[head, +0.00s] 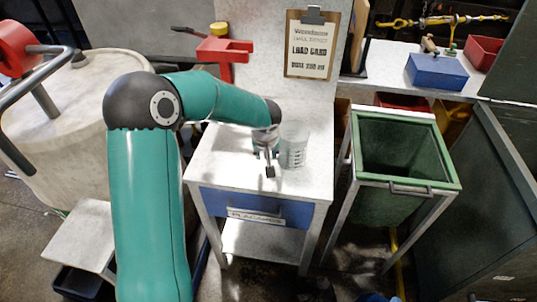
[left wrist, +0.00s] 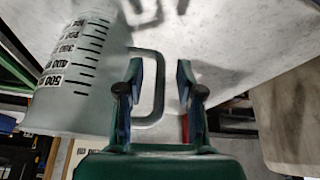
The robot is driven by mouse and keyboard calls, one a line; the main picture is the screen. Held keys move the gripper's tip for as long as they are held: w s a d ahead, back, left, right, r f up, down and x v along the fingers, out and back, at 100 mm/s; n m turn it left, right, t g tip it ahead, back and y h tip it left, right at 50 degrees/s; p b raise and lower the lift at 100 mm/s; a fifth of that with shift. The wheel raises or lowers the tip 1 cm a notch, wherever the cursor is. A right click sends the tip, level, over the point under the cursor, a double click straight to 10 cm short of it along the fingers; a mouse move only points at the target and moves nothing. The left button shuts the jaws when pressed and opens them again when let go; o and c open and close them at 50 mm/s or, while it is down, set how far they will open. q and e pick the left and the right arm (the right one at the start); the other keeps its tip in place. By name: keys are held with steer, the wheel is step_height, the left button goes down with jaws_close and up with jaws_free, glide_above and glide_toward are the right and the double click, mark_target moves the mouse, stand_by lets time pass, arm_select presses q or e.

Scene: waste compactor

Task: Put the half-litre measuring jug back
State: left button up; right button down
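The half-litre measuring jug (head: 294,146) is clear with dark graduation marks. It stands upright on the small white table (head: 220,170). In the left wrist view the jug (left wrist: 78,72) fills the left side, upside down in the picture, with markings up to 500. Its handle (left wrist: 157,100) shows between the two fingers of my left gripper (left wrist: 160,65). The fingers are apart, with space visible beside the handle. In the head view my left gripper (head: 268,163) is just left of the jug, low over the tabletop. My right gripper is not in view.
A clipboard (head: 312,45) with a load card hangs on the panel behind the table. A red holder (head: 225,50) stands behind left. A green bin (head: 372,190) is to the right, and a blue box (head: 437,71) sits on the back-right bench. The table's front left is clear.

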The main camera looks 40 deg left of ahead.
arm_select(q)
steer(key=v, duration=1.1)
steer(key=s+d+f+m+g+h, duration=0.15)
steer(key=d+f+m+h, duration=0.3)
steer(key=d+f, duration=1.15)
steer(key=s+d+f+m+h, duration=0.1)
steer(key=s+d+f, duration=0.4)
steer(key=s+f, duration=0.3)
steer(key=s+d+f+m+g+h, duration=0.1)
steer(key=s+d+f, duration=0.4)
steer(key=s+f, duration=0.3)
steer(key=shift+f+m, duration=0.35)
steer(key=shift+f, duration=0.6)
steer(key=shift+a+h, duration=0.1)
steer(key=shift+h, duration=0.15)
steer(key=shift+w, duration=0.1)
